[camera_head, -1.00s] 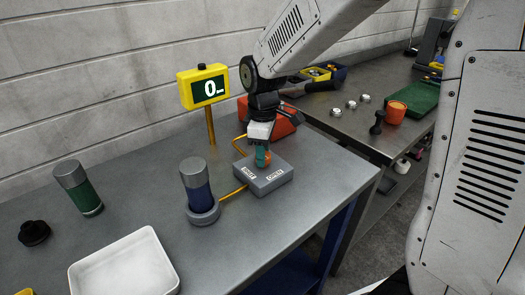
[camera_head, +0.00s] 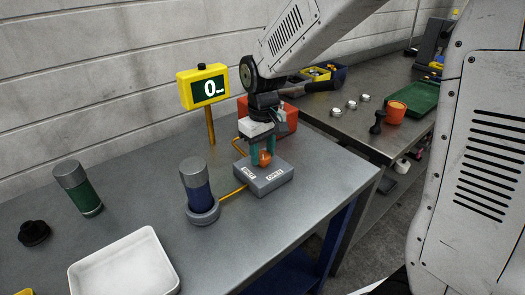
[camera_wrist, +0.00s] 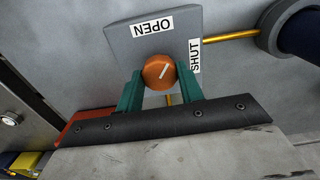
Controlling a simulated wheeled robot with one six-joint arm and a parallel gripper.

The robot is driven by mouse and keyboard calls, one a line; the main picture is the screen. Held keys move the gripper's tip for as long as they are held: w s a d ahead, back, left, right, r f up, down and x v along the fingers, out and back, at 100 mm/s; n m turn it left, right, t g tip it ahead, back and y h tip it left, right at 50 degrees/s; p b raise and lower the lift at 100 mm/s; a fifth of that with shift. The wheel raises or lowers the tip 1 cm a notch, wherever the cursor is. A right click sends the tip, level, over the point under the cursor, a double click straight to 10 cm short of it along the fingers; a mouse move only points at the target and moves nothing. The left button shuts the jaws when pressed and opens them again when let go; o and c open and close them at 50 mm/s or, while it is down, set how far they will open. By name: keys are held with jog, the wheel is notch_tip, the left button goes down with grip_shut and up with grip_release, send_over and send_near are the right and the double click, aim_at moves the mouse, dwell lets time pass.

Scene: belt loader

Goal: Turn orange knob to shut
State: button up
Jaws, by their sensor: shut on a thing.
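The orange knob (camera_head: 265,157) sits on top of a grey valve box (camera_head: 270,183); it also shows in the wrist view (camera_wrist: 158,73). A white line on the knob points up and right in the wrist view, between the OPEN label (camera_wrist: 151,26) and the SHUT label (camera_wrist: 195,55). My gripper (camera_head: 262,156) comes down from above, its teal fingers on either side of the knob, shut on it. In the wrist view my gripper (camera_wrist: 160,90) has one finger left and one right of the knob.
A yellow display (camera_head: 203,87) reading 0 stands behind on a post. A blue cylinder with a grey cap (camera_head: 196,183) stands left of the box, joined by a yellow pipe (camera_head: 234,194). A green cylinder (camera_head: 84,195) and white tray (camera_head: 125,268) are further left. A red box (camera_head: 285,117) is behind.

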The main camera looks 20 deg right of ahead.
aim_at(263, 154)
jog(key=m, duration=0.5)
jog(key=shift+m, duration=0.3)
jog(key=m, duration=0.4)
jog(key=shift+m, duration=0.4)
jog(key=shift+w, duration=0.1)
jog(key=o, duration=1)
jog(key=shift+r, duration=0.15)
notch_tip(263, 154, up, 8)
jog(key=shift+f, duration=0.2)
